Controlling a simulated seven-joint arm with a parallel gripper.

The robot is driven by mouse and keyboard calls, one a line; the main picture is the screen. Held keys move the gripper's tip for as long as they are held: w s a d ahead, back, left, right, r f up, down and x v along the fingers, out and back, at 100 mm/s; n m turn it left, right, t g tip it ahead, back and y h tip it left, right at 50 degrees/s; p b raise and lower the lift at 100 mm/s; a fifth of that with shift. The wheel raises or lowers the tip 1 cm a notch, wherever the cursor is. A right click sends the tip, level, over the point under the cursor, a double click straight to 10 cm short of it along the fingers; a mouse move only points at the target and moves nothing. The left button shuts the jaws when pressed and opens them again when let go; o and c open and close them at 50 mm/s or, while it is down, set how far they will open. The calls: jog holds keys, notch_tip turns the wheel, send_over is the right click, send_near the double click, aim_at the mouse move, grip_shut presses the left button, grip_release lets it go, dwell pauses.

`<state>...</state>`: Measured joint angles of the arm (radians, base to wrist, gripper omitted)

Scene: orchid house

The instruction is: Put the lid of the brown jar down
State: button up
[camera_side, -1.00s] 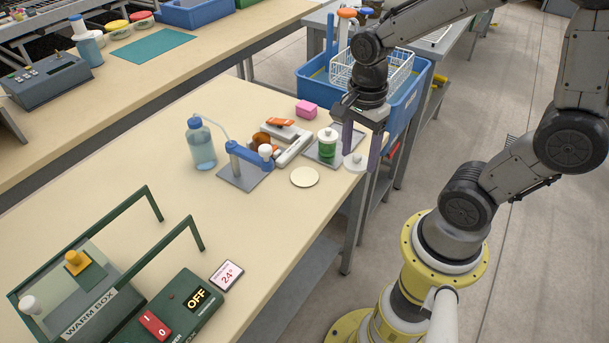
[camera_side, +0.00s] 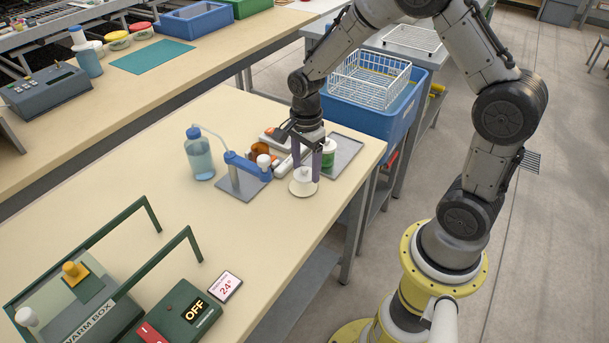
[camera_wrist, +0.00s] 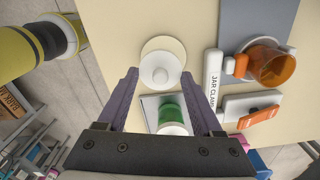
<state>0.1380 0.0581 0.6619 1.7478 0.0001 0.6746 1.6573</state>
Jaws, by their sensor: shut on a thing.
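My gripper (camera_side: 308,162) is shut on a white round lid (camera_wrist: 160,70) with a knob on top. The lid is over a cream round disc (camera_wrist: 161,46) on the bench, near its front edge; in the side view the disc (camera_side: 303,190) shows just below it. I cannot tell whether lid and disc touch. In the wrist view the fingers (camera_wrist: 160,75) stand on either side of the lid.
A green jar with a white cap (camera_wrist: 172,113) stands on a grey tray (camera_side: 346,150) close by. A wash bottle (camera_side: 200,155) and a blue-armed stand (camera_side: 243,180) are to the left. The warm box (camera_side: 95,290) is at front left. Bare bench lies between.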

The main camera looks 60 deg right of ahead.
aim_at(305, 186)
jog(key=shift+w+f, duration=0.25)
jog(key=shift+f, duration=1.55)
jog(key=shift+f, duration=0.1)
jog(key=o, duration=1.3)
